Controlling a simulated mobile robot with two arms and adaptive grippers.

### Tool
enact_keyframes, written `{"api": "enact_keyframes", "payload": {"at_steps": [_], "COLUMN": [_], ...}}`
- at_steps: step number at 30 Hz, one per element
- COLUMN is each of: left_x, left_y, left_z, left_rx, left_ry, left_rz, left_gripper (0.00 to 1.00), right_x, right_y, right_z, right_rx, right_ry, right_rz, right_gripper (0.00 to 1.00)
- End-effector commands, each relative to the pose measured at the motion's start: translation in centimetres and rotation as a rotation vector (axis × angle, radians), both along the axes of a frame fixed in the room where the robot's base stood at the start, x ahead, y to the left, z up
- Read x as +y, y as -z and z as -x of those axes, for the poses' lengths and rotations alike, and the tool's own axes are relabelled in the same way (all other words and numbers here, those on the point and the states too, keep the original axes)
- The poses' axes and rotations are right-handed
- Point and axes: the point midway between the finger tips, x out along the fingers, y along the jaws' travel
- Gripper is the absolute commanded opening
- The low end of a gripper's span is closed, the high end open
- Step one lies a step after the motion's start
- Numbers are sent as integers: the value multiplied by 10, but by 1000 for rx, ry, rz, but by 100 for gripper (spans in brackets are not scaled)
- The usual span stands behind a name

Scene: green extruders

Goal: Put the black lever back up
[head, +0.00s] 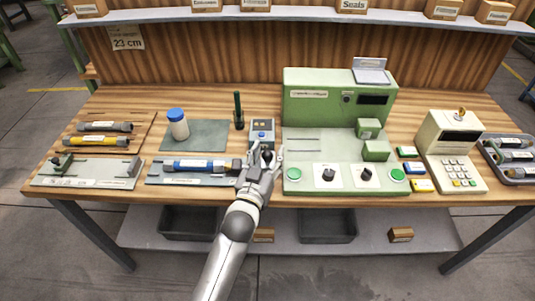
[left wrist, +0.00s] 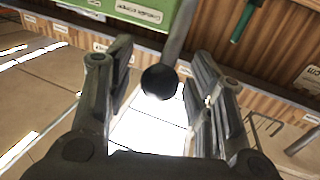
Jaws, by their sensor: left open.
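The black lever shows as a round black knob (head: 266,157) in the head view, at the front of a small grey box with a blue panel (head: 262,130). In the left wrist view the black knob (left wrist: 160,81) sits between my fingers at the end of a grey rod (left wrist: 180,32). My left gripper (head: 266,153) is open, with a finger on each side of the knob; the left wrist view shows gaps on both sides (left wrist: 163,85). The lever's base is hard to make out. My right gripper is not in view.
A green machine (head: 325,95) stands just right of my gripper. A blue cylinder in a fixture (head: 195,165) lies close on the left. A dark green upright handle (head: 238,108) and a blue-capped bottle (head: 178,124) stand behind. A shelf (head: 300,15) runs above the bench.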

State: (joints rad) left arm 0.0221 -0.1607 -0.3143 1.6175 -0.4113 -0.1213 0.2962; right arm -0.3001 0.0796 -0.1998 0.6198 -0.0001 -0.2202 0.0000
Motion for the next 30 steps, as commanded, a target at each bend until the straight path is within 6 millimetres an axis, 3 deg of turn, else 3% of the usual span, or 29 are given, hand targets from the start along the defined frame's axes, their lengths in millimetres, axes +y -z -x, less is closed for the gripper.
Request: {"api": "enact_keyframes", "payload": {"at_steps": [6, 17, 25, 30], "left_x": [0, 0, 0, 0], "left_y": [0, 0, 0, -4], "left_z": [0, 0, -1, -12], "left_rx": [0, 0, 2, 19], "left_ry": [0, 0, 0, 1], "left_rz": [0, 0, -1, -1], "left_gripper": [48, 1, 0, 0], "right_x": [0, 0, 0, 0], "right_y": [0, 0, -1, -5], "right_z": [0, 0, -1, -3], "right_rx": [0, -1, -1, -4], "right_ry": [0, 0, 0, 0], "right_rz": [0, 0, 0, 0], "right_gripper": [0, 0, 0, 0]}}
